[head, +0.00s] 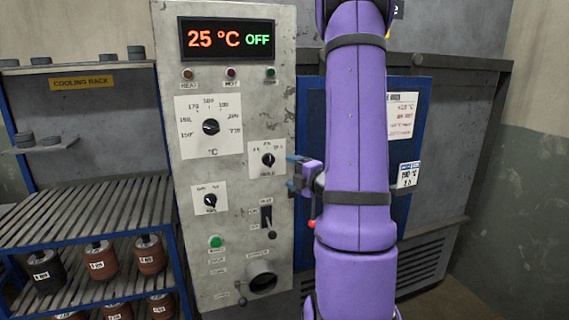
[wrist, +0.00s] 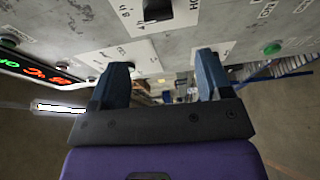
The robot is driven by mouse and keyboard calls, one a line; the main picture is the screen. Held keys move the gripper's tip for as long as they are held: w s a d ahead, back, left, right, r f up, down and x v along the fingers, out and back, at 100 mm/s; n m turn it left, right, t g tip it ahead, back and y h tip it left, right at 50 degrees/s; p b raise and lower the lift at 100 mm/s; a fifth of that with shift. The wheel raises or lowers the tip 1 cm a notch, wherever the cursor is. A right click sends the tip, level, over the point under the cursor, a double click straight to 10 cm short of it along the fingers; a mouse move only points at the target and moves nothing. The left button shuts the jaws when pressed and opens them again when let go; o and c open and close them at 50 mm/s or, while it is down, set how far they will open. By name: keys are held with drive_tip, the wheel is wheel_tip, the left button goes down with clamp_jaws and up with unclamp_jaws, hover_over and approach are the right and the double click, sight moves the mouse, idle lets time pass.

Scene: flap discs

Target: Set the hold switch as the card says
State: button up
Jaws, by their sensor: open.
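The hold switch (head: 267,160) is a black knob on a small white dial plate in the middle of the grey control panel; its exact setting is too small to read. A dial plate with "HO" and a black knob (wrist: 157,10) shows at the top of the wrist view. A small white card (head: 408,175) on the blue door seems to read 190 °C, with a blurred line below. My gripper (head: 291,173) is just right of and slightly below the hold switch, apart from it. In the wrist view its two blue fingers (wrist: 162,82) are spread and empty.
The panel (head: 230,95) has a display reading 25 °C OFF (head: 228,39), a large temperature dial (head: 211,127), a lower-left dial (head: 210,200), a toggle switch (head: 266,216) and a green button (head: 215,242). My arm covers part of the blue door (head: 311,110). A cooling rack (head: 90,210) stands left.

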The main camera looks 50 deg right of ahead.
sight(272, 162)
drive_tip(key=w, duration=0.3)
drive_tip(key=w+d, duration=0.1)
drive_tip(key=w, duration=0.2)
drive_tip(key=w+d, duration=0.1)
drive_tip(key=w, duration=0.3)
drive_tip(key=shift+d+f, duration=0.1)
drive_tip(key=shift+d, duration=0.05)
drive_tip(key=c, duration=0.9)
